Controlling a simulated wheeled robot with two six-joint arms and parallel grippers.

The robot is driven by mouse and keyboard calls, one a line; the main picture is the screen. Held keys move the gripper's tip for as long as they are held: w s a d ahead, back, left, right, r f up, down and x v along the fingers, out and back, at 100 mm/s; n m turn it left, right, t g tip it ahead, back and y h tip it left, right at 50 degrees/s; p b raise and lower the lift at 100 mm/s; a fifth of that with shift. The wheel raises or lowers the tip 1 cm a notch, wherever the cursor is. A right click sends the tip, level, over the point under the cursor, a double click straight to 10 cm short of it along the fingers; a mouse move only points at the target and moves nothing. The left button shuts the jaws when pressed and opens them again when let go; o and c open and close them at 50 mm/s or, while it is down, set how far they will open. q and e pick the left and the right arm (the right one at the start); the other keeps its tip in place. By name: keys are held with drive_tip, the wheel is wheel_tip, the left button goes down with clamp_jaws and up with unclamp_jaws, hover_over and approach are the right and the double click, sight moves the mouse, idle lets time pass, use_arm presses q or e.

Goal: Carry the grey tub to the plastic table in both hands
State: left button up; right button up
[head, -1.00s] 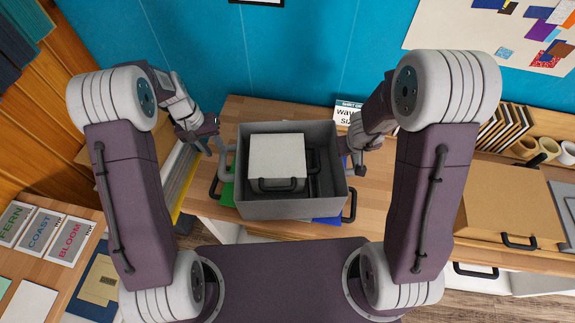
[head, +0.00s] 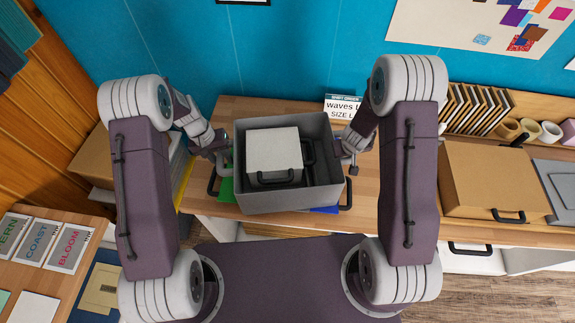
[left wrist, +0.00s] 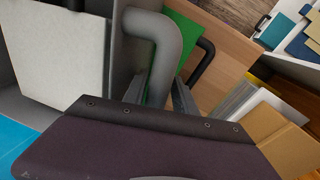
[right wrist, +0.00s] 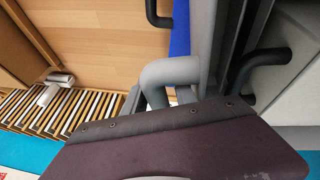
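The grey tub (head: 285,201) stands on a wooden bench (head: 375,192), holding a pale box (head: 272,150) with a black handle. A grey bar handle stands out on each short side. My left gripper (head: 224,152) is at the left handle. In the left wrist view its fingers lie on either side of that handle (left wrist: 157,30), apart. My right gripper (head: 350,160) is at the right handle. In the right wrist view its fingers straddle the grey handle (right wrist: 165,72). No firm grip shows. I cannot make out a plastic table.
Green (head: 227,190) and blue (head: 325,210) pieces show by the tub's base. A cardboard box (head: 490,180) is on the bench at right, near mugs (head: 528,129). A small sign (head: 343,106) stands behind the tub. A side table (head: 25,270) with cards is at lower left.

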use_arm(q)
drive_tip(key=shift+w+f, duration=0.15)
drive_tip(key=shift+f, duration=0.25)
drive_tip(key=shift+s+d+r, duration=0.1)
drive_tip(key=shift+s+r, duration=0.1)
drive_tip(key=shift+s, duration=0.15)
use_arm(e)
drive_tip(key=shift+d+f, duration=0.15)
use_arm(q)
drive_tip(key=shift+s, duration=0.1)
drive_tip(key=shift+c, duration=1.2)
use_arm(e)
drive_tip(key=shift+c, duration=1.2)
use_arm(q)
clamp_jaws()
use_arm(e)
clamp_jaws()
